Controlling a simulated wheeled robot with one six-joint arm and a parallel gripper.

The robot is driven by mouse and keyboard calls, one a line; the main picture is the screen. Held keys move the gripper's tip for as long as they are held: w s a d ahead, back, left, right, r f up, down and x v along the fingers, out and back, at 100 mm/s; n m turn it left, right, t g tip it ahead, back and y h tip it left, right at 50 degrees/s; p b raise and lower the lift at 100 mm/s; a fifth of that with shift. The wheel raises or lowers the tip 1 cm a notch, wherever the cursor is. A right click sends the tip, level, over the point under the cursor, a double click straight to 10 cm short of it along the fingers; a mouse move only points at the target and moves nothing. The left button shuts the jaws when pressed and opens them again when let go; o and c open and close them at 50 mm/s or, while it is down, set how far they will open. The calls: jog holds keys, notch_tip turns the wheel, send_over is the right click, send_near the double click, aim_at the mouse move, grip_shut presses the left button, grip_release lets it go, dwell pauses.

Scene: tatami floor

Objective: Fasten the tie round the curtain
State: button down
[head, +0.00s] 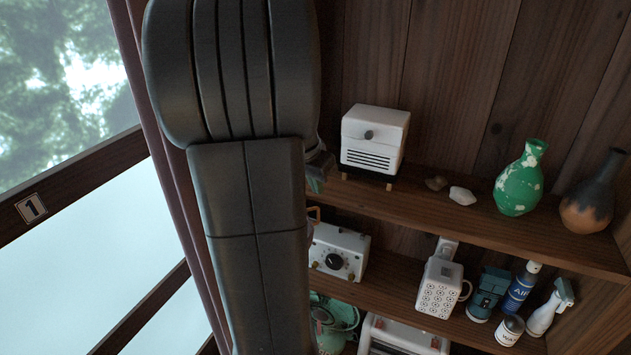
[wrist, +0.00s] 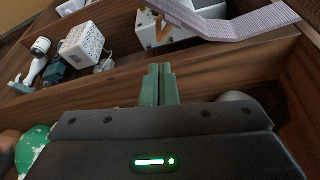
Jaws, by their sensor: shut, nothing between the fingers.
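The mauve curtain (head: 176,170) hangs in a narrow strip along the window's right side in the head view, partly covered by my arm. A pale lilac ribbed strip (wrist: 238,28) with a bend in it crosses the upper right of the wrist view; it may be the tie, but I cannot tell. It is not around anything that I can see. My gripper (wrist: 158,72) is shut and empty, its green fingers together below and apart from the strip. In the head view my arm hides most of the gripper.
The window (head: 75,230) is at left.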

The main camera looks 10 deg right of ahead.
jog(key=x, duration=0.6)
jog(key=shift+w+d+f, duration=0.1)
jog(key=shift+f, duration=0.2)
jog(key=s+a+b, duration=0.3)
jog(key=s+a, duration=0.1)
jog(key=shift+s+a, duration=0.15)
jog(key=shift+s, duration=0.2)
jog(key=shift+r, duration=0.15)
send_near(321, 200)
jog(key=s+a+r, duration=0.2)
jog(key=s, duration=0.3)
jog(key=shift+a+r, duration=0.15)
jog(key=shift+r, duration=0.25)
jog(key=shift+s, duration=0.15)
